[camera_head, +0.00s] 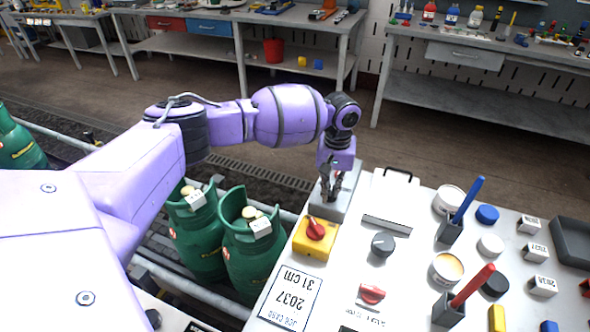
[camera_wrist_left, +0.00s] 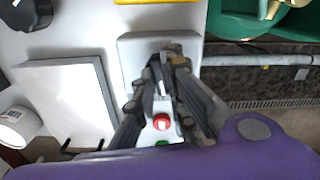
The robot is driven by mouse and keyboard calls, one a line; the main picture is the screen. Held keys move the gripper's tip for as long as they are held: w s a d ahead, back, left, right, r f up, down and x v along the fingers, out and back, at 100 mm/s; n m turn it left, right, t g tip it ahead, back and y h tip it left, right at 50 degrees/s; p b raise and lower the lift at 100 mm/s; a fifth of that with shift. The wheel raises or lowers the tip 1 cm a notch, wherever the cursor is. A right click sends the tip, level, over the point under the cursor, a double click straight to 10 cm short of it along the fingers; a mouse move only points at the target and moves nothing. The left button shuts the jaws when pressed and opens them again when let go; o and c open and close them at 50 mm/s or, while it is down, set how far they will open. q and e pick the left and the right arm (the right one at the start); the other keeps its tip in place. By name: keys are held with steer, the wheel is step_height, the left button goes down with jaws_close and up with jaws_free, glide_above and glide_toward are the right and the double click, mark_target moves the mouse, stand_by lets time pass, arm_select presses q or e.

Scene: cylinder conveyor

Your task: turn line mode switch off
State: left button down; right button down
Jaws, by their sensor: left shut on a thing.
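A light grey control box (camera_head: 349,192) stands at the table's far left corner. In the left wrist view, the same box (camera_wrist_left: 133,62) carries a red button (camera_wrist_left: 161,122) and a green button (camera_wrist_left: 163,143). My left gripper (camera_head: 327,199) points down onto this box. Its fingertips (camera_wrist_left: 168,62) are closed together at the box's face, beyond the buttons, around a small switch part that the fingers mostly hide. No label can be read there, and the switch's position cannot be told. My right gripper is not in view.
A yellow box with a red knob (camera_head: 315,230) stands close by. A dark grey knob (camera_head: 382,245) and a red switch (camera_head: 371,294) are on the white table. Green gas cylinders (camera_head: 252,255) line the conveyor at left. Pen holders and tubs crowd the right side.

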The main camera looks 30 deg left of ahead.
mark_target(331, 190)
arm_select(q)
steer(key=shift+m, duration=1.1)
steer(key=c, duration=1.8)
jaws_free()
step_height(331, 190, up, 12)
